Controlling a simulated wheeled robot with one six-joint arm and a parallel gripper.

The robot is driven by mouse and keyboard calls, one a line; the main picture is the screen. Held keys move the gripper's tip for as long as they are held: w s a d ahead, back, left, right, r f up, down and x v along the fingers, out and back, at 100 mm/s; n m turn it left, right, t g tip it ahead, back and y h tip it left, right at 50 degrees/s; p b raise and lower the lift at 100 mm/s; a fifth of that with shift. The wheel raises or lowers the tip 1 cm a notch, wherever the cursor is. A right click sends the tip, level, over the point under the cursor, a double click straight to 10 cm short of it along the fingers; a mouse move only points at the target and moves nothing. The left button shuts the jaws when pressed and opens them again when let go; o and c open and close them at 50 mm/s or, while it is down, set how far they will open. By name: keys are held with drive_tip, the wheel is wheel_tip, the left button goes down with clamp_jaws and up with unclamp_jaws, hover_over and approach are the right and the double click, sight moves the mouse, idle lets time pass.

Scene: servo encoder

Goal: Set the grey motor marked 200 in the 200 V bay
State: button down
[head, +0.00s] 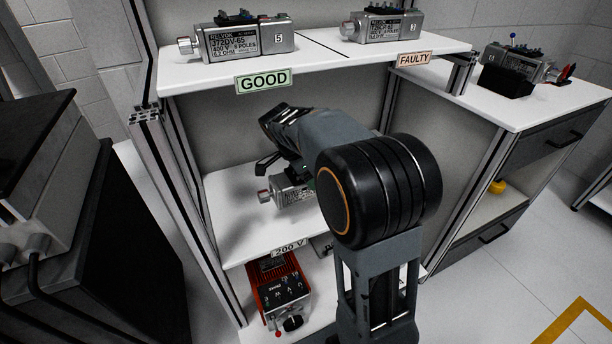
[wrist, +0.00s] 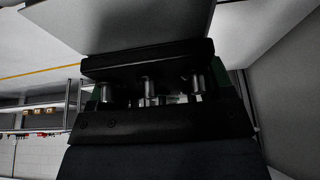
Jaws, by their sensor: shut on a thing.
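A grey motor (head: 292,194) with a silver shaft end pointing left is in the middle shelf bay, above the 200 V label (head: 289,247). Its marking is too small to read. My gripper (head: 283,172) reaches into this bay from above and is shut on the motor. My arm hides the motor's right part. I cannot tell whether the motor touches the shelf (head: 240,218). In the wrist view my dark gripper (wrist: 150,95) fills the middle, and the motor cannot be made out clearly there.
The upper shelf (head: 180,75) above my gripper carries a motor (head: 243,40) by the GOOD label and another motor (head: 382,25) by the FAULTY label. A red device (head: 277,287) stands below. A motor on a black block (head: 515,68) sits on the right cabinet.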

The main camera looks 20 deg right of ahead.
sight(287, 179)
drive_tip(key=w+a+f, duration=0.1)
drive_tip(key=w+a, duration=0.1)
drive_tip(key=a, duration=0.1)
drive_tip(key=w+a+f+b, duration=0.1)
drive_tip(key=a, duration=0.1)
drive_tip(key=shift+f, duration=0.3)
drive_tip(key=shift+w+a+f+b, duration=0.5)
drive_tip(key=shift+a+f, duration=0.15)
drive_tip(key=shift+f, duration=0.8)
drive_tip(key=shift+w+a+f+b, duration=0.35)
drive_tip(key=shift+a+f+b, duration=0.25)
drive_tip(key=shift+f, duration=0.8)
drive_tip(key=shift+w+a+f+b, duration=0.45)
drive_tip(key=shift+a+f, duration=0.3)
drive_tip(key=shift+f, duration=0.7)
drive_tip(key=shift+f, duration=0.2)
unclamp_jaws()
drive_tip(key=shift+s, duration=0.1)
